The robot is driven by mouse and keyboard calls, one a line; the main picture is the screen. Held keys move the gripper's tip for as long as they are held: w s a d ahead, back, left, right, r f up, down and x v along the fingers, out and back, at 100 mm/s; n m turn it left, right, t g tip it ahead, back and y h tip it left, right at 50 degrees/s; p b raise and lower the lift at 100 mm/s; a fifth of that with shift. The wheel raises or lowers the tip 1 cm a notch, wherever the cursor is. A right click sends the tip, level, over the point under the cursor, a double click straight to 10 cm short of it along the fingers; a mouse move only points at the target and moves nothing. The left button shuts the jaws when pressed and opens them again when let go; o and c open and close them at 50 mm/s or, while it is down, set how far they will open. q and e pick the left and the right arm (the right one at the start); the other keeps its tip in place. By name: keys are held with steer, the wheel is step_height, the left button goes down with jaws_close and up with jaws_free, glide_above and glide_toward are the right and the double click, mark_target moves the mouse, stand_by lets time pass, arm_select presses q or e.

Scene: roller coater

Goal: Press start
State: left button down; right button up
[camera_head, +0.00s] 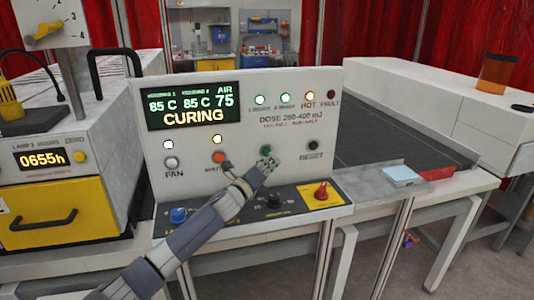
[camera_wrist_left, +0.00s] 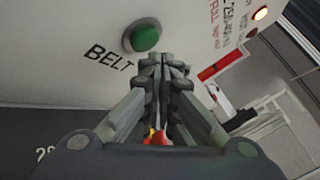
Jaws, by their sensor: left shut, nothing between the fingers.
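The white control panel (camera_head: 200,172) faces me, with a dark display (camera_head: 193,105) reading CURING, 85 C, 85 C and AIR 75. A round green button (camera_wrist_left: 142,36) with the label BELT sits on the panel in the left wrist view. My left gripper (camera_head: 268,160) is shut and empty at the panel's lower middle. In the left wrist view its fingertips (camera_wrist_left: 161,66) are just below and right of the green button, and I cannot tell if they touch the panel. In the head view the gripper mostly hides that button. I see no button labelled start. My right gripper is not in view.
Other buttons are FAN (camera_head: 170,162), an orange-red one (camera_head: 220,156) and black RESET (camera_head: 313,146). Below are a blue knob (camera_head: 178,215), a black knob (camera_head: 274,201) and a red knob (camera_head: 321,190). A yellow drawer (camera_head: 57,212) is left; a dark belt (camera_head: 385,135) is right.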

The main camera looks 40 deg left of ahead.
arm_select(q)
steer(key=shift+w+a, duration=0.25)
steer(key=shift+a, duration=0.05)
